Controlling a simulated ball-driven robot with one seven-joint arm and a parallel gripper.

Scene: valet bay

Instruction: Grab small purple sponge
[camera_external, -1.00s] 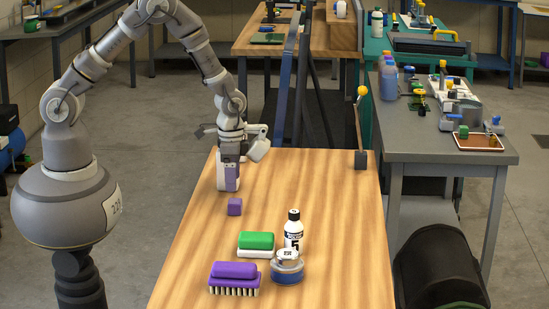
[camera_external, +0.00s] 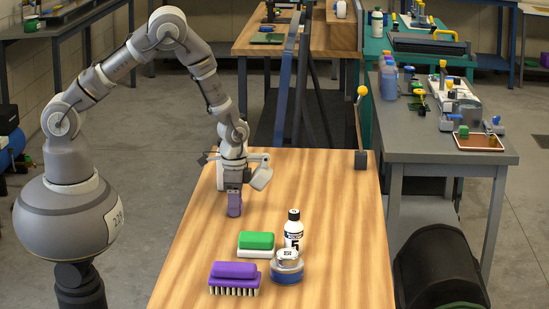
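The small purple sponge (camera_external: 234,208) is a little block on the wooden table, left of the middle. My gripper (camera_external: 234,194) points straight down at it, and its fingertips are at the sponge's upper part. The gripper covers the sponge's top, so I cannot tell whether the fingers are closed on it. The sponge appears still at table height.
A white container (camera_external: 220,180) stands just behind my gripper, mostly hidden.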

